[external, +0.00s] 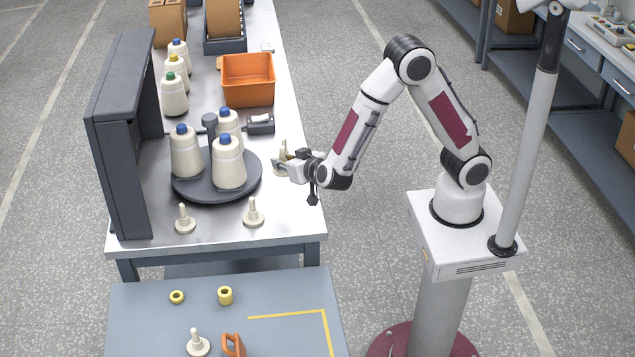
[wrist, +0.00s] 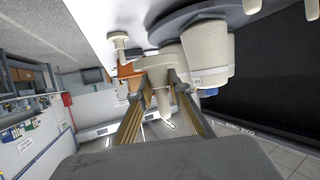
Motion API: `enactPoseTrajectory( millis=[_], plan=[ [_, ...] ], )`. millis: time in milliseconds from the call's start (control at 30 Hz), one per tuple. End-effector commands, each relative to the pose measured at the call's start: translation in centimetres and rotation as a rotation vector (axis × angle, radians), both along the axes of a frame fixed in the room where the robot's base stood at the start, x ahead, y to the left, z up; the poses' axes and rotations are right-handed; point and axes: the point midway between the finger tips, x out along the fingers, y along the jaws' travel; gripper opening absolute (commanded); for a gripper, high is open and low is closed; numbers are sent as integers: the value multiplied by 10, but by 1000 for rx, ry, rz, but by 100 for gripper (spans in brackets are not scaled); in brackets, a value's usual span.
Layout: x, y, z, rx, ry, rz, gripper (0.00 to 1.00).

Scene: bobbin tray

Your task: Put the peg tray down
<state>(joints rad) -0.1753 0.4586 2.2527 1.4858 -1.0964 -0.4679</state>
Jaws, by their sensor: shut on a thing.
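My gripper (external: 288,169) is at the right edge of the white table, shut on a cream peg (external: 283,153) with a round base. In the wrist view the fingers (wrist: 158,86) close on both sides of this peg (wrist: 163,103). The peg looks upright at the table surface; I cannot tell whether its base touches it. A dark round tray (external: 190,196) lies left of my gripper, with a grey post and several blue-topped cream cones (external: 229,165). No other thing looks like a peg tray.
Loose cream pegs (external: 253,213) (external: 185,220) stand at the table's front. A dark upright panel (external: 118,135) stands left. An orange bin (external: 248,80) and a small dark block (external: 261,124) are behind. A lower grey-blue table (external: 270,285) in front holds yellow rings (external: 225,295).

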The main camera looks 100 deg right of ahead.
Motion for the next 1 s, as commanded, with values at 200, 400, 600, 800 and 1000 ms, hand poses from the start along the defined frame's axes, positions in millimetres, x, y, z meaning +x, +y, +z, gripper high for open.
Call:
enactPoseTrajectory(
  millis=[200, 400, 600, 800, 1000],
  plan=[
    [-23, -7, -9, -1, 0, -79, 0],
    [-23, -7, -9, 0, -1, -69, 0],
    [-22, -7, -8, 0, -1, -68, 0],
    [-22, -7, -9, 0, -1, -68, 0],
    [-22, -7, -16, -1, 1, -68, 0]
  ],
)
